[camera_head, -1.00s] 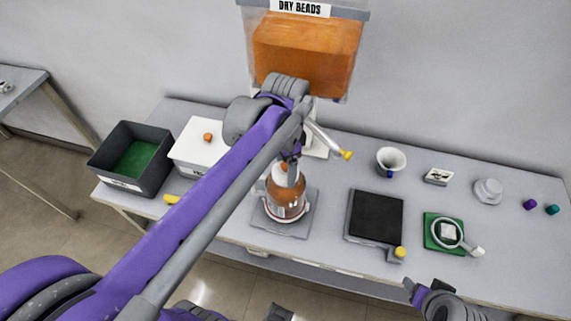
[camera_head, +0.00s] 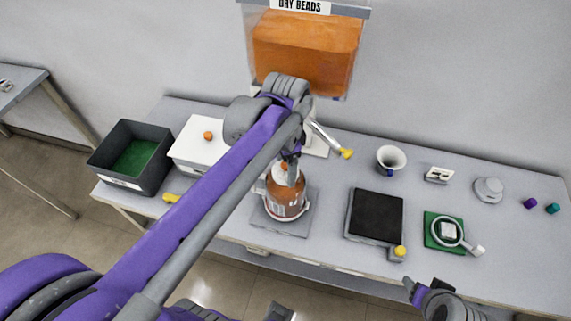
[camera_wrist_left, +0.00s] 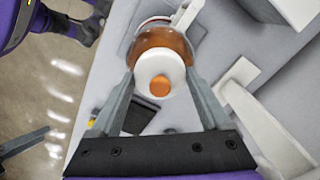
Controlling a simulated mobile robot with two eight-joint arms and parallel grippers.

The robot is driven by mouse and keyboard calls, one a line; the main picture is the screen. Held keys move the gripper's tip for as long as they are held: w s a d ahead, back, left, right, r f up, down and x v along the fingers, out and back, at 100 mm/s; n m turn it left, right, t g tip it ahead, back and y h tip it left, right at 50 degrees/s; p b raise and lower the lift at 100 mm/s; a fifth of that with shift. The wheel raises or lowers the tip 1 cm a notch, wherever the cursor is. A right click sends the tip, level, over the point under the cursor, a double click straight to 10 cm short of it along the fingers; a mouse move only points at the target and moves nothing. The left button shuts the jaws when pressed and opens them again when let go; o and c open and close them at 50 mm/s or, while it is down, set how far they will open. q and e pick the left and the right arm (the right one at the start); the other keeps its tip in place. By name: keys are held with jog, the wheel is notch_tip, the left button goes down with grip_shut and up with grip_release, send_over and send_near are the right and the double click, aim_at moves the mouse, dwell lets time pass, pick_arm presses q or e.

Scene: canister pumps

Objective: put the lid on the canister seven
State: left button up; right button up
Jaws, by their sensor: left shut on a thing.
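The canister (camera_head: 286,208) is a round amber jar with a pale label patch. It stands upright on a grey square plate (camera_head: 262,222) left of the table's middle. The white lid (camera_wrist_left: 172,65) with an orange knob (camera_wrist_left: 160,86) is over its top; whether it is fully seated cannot be told. My left gripper (camera_wrist_left: 161,80) has its fingers on both sides of the lid and is shut on it. In the head view my left arm partly hides the lid and the canister. My right gripper (camera_head: 414,290) is at the lower right edge, away from the canister; its jaws are unclear.
A dark bin (camera_head: 130,158) and a white box (camera_head: 190,150) with an orange knob stand at left. A bead hopper (camera_head: 305,58) stands behind. A black-topped device (camera_head: 375,216), white funnel (camera_head: 391,159) and green mat (camera_head: 432,238) lie at right. Table front between is clear.

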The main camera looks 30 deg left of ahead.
pick_arm(q)
jog(key=o, duration=1.2)
jog(key=shift+c, duration=0.2)
pick_arm(e)
jog(key=shift+r, duration=0.1)
pick_arm(q)
jog(key=shift+r+p, duration=2)
jog(key=shift+r, duration=1.55)
pick_arm(e)
notch_tip(320, 180, up, 6)
jog(key=w, duration=0.2)
jog(key=shift+w+f, duration=0.2)
jog(key=shift+f, duration=0.05)
pick_arm(q)
jog(key=c, duration=0.4)
grip_shut()
